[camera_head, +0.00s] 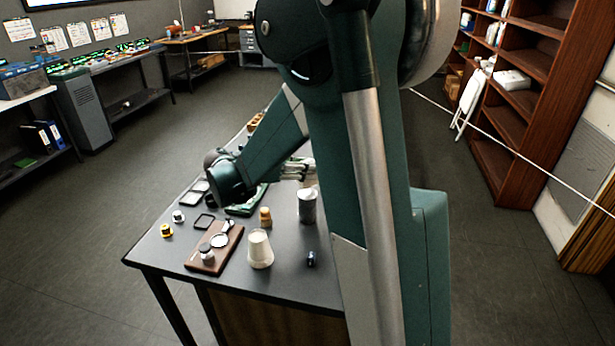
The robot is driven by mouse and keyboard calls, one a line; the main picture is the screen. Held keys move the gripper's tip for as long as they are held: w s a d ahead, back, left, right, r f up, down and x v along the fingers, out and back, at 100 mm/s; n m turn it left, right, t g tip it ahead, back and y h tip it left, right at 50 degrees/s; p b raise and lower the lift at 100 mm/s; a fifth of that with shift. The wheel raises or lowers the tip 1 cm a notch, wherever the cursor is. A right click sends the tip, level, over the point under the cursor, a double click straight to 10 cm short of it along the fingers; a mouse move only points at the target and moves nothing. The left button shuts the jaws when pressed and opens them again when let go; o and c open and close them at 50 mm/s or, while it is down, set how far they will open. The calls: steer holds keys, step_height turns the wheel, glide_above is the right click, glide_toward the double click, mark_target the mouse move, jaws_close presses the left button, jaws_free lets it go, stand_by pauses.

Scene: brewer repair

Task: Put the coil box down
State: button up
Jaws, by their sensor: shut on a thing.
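My arm reaches down over the dark table (315,278), and its wrist bends behind the green link. My gripper (298,169) shows as small grey metal parts over the far middle of the table, partly behind my arm. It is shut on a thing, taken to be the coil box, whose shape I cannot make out. A pale patch shows just right of and below the fingers, above a grey cylinder (307,207); I cannot tell whether it belongs to the held thing. Height above the table is unclear.
A brown wooden board (202,261) with small parts, a cream cup (260,250), a small wooden piece (265,217), a dark blue piece (311,259) and a yellow-black piece (166,230) stand on the table. Bare tabletop shows at the front right and left edge.

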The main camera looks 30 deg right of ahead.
steer(key=shift+f+b, duration=0.3)
steer(key=shift+f, duration=1.6)
steer(key=shift+f, duration=0.15)
steer(key=o, duration=1)
steer(key=shift+a+r, duration=0.15)
steer(key=shift+r, duration=0.1)
steer(key=p+v, duration=0.1)
steer(key=v, duration=1)
steer(key=shift+a+r, duration=0.1)
steer(key=shift+a, duration=0.25)
steer(key=shift+s, duration=0.1)
